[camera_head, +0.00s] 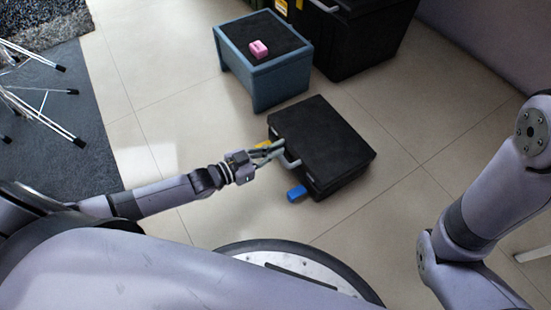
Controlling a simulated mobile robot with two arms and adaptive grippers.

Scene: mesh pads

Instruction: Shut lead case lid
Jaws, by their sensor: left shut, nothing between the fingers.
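The black case (325,138) lies on the tiled floor right of centre. Its lid is down or nearly down; I cannot tell whether a thin gap remains at the front edge. A grey handle (288,161) sits on its side facing my left arm. My left gripper (276,150) is shut and empty at that side, close to the handle; I cannot tell whether it touches. My right arm shows at the right edge, but its gripper is out of view.
A blue object (297,193) and a partly hidden yellow object (263,145) are by the case's near side. A blue-grey stool (262,85) holding a pink block (258,49) stands behind. A large black box (360,40) is farther back. Floor right of the case is clear.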

